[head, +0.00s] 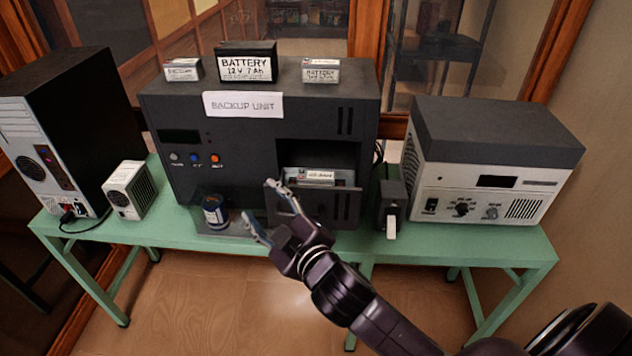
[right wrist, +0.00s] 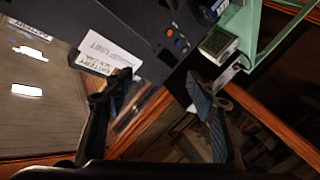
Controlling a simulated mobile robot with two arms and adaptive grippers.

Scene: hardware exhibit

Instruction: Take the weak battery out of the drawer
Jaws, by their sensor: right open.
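The drawer (head: 340,208) at the lower right of the dark backup unit (head: 240,130) stands open. A small grey battery with a white label (head: 318,176) lies inside it, its lower part hidden behind the drawer front. I cannot read its label. My right gripper (head: 264,206) is open and empty, in front of the unit at the drawer's left edge; one finger overlaps the drawer front in the picture. In the right wrist view, its two fingers (right wrist: 165,95) are spread apart with nothing held between them. The drawer does not show clearly there. My left gripper is not in view.
On the unit stand a large black battery (head: 247,66) and two small ones, left (head: 183,69) and right (head: 321,71). A small black device (head: 392,203) and a grey-white instrument (head: 480,180) stand right on the green table (head: 510,245).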

